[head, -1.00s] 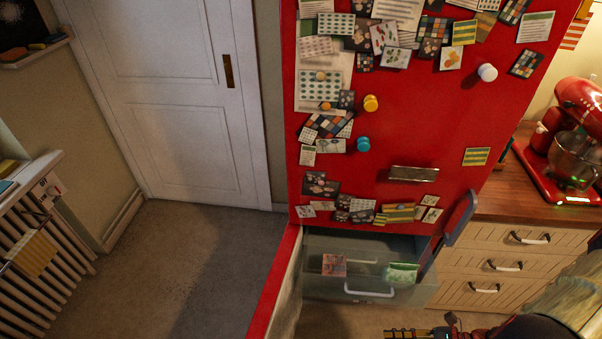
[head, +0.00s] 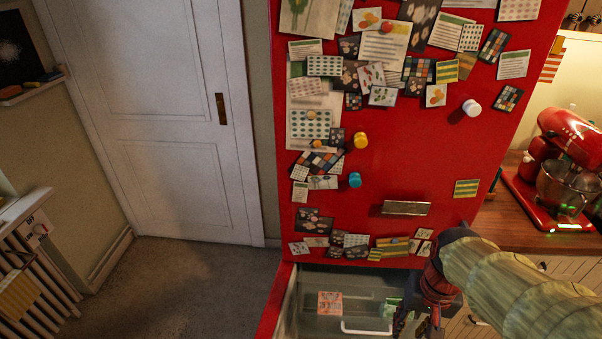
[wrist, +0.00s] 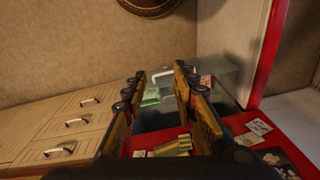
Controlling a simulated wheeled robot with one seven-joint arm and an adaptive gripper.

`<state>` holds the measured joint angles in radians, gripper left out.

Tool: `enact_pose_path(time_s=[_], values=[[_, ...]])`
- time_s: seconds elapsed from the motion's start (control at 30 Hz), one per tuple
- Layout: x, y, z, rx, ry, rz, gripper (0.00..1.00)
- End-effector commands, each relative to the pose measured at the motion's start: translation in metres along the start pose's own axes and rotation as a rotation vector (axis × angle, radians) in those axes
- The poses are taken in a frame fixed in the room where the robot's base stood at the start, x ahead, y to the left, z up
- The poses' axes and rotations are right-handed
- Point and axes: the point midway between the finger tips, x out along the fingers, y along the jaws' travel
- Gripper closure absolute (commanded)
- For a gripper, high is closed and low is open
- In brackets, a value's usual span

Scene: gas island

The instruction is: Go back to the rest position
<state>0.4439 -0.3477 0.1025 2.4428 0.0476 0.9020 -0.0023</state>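My gripper (head: 425,318) is at the lower right in the head view, beside the open drawer of the red fridge (head: 430,130). In the wrist view, the two fingers of my gripper (wrist: 157,85) stand apart with nothing held between them. The open drawer (head: 352,308) holds an orange-red packet (head: 330,303) and a green packet (head: 391,307), the latter partly hidden by my gripper. The green packet (wrist: 150,97) also shows beyond the fingers in the wrist view.
A fridge door edge (head: 272,318) stands open at the drawer's left. A wooden counter (head: 505,222) with a red mixer (head: 570,160) and drawers below lies at the right. Floor (head: 190,290) is clear at the left, before a white door (head: 165,130).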

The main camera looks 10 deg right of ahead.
Motion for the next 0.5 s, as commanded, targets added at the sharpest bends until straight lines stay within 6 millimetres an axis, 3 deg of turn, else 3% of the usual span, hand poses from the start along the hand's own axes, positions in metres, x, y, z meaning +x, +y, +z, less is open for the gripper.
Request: enact_pose_path(time_s=[0.03, 0.3, 0.4, 0.5], values=[[-0.017, -0.011, 0.000, -0.062, 0.061, 0.008, 0.72], [-0.095, -0.071, 0.019, -0.325, 0.342, -0.030, 0.72], [-0.116, -0.090, 0.028, -0.397, 0.412, -0.062, 0.72], [-0.123, -0.101, 0.035, -0.443, 0.436, -0.080, 0.72]])
